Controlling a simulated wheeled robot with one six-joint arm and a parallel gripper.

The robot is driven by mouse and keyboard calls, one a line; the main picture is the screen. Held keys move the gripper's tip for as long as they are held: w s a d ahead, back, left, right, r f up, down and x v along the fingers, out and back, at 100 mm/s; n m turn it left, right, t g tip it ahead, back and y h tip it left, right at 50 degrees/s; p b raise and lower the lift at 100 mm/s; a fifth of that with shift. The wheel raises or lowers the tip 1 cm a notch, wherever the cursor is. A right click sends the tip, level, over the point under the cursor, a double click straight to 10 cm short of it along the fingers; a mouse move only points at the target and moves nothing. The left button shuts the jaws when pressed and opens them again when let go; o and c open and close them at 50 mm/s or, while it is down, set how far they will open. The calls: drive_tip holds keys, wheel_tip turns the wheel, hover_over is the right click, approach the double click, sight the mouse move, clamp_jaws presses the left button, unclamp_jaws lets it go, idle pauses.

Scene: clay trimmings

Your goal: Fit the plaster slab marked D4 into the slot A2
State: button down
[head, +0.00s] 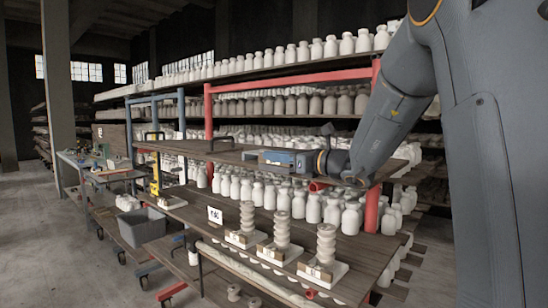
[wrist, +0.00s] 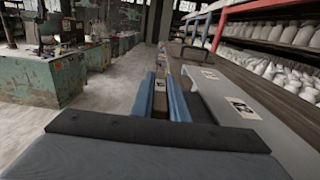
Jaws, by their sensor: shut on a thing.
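My gripper (head: 268,157) is level with the upper wooden shelf board of the rack, reaching left from the arm.
Rows of white bottles (head: 280,196) fill the rack around red posts (head: 207,125). Ribbed white stacks (head: 281,231) stand on the lower board. A grey bin (head: 141,227) is at the left. Dark handles (head: 222,140) rise from the board beyond my gripper. Green benches (wrist: 65,75) stand across a clear floor.

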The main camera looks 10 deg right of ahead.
drive_tip(key=shift+w+d, duration=0.35)
drive_tip(key=shift+d, duration=0.15)
drive_tip(key=c, duration=1.6)
unclamp_jaws()
drive_tip(key=shift+c, duration=0.2)
